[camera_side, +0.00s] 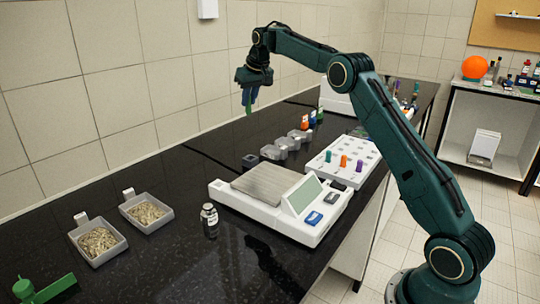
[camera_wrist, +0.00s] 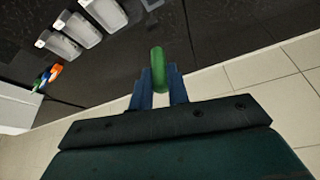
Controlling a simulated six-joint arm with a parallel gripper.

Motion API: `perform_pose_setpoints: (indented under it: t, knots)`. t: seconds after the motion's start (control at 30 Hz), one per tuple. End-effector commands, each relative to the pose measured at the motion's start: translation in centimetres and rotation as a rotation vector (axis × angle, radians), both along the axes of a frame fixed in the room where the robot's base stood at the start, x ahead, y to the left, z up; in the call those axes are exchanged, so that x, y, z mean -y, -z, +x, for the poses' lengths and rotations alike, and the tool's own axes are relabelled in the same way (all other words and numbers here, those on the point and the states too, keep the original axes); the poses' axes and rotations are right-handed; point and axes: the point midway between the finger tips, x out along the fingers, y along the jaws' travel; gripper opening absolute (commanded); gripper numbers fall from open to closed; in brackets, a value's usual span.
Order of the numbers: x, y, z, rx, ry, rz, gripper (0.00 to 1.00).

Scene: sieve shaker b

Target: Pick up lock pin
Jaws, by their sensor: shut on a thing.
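My gripper (camera_side: 250,94) is high above the dark bench, near the tiled wall. It is shut on a green lock pin (camera_side: 249,109), which hangs below the fingers. In the wrist view my gripper (camera_wrist: 158,88) shows blue fingers on both sides of the green lock pin (camera_wrist: 158,68), whose rounded end sticks out past the fingertips. The pin is clear of the bench, and part of it is hidden between the fingers.
A scale (camera_side: 280,205) stands mid-bench beside a white rack (camera_side: 342,165) with coloured pegs. Two trays of grainy material (camera_side: 97,243) (camera_side: 148,213), a small bottle (camera_side: 209,219) and a green part (camera_side: 45,289) are at left. Small grey containers (camera_side: 275,151) sit behind the scale.

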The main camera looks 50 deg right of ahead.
Motion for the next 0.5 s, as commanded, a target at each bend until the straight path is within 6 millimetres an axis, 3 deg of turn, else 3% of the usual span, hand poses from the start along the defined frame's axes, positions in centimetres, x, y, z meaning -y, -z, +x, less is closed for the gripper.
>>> perform_pose_setpoints:
  t: [0.5]
  knots:
    - [0.0, -1.5, -0.1, 0.0, 0.001, -0.001, 0.0]
